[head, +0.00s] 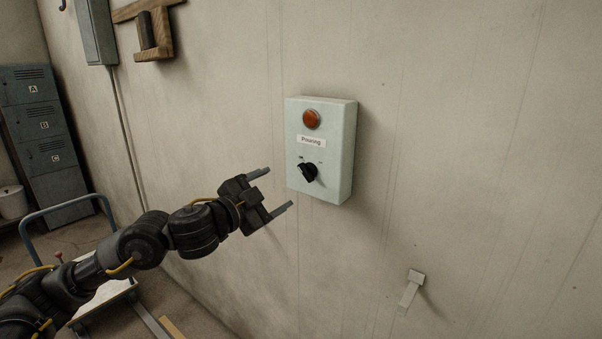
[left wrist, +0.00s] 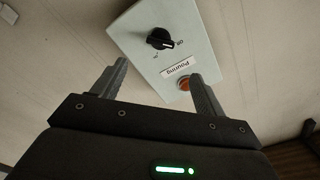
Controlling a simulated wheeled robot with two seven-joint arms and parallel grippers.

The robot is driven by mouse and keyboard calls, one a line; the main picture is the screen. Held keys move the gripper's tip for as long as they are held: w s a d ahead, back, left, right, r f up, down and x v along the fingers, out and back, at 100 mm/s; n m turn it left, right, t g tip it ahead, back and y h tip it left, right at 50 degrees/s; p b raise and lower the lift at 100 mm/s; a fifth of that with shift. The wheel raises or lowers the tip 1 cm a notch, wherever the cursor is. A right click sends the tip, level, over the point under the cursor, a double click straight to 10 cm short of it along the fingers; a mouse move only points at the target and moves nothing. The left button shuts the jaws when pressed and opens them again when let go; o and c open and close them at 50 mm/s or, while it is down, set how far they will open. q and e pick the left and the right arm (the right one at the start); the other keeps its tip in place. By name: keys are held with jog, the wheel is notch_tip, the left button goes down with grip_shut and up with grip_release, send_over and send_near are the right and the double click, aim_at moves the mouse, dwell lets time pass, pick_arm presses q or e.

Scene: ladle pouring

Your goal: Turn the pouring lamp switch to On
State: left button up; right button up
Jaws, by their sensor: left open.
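A pale green switch box (head: 340,150) is fixed to the wall. It has a dull orange lamp (head: 311,119) on top, a "Pouring" label (head: 311,141) and a black rotary knob (head: 307,172) below. The knob (left wrist: 159,39) also shows in the left wrist view, with the lamp (left wrist: 184,84) partly behind a finger. The knob's pointer looks tilted; its setting is too small to read surely. My left gripper (head: 275,190) is open and empty, to the left of the box and apart from the knob. My right gripper is not in view.
Grey lockers (head: 40,130) marked A, B and C stand at the far left. A blue-railed cart (head: 100,300) is below my left arm. A small pale bracket (head: 411,287) sticks out of the wall at lower right. The wall around the box is clear.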

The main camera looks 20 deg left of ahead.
aim_at(305, 173)
pick_arm(q)
jog(key=p+x, duration=0.2)
jog(key=x, duration=0.9)
jog(key=c, duration=1)
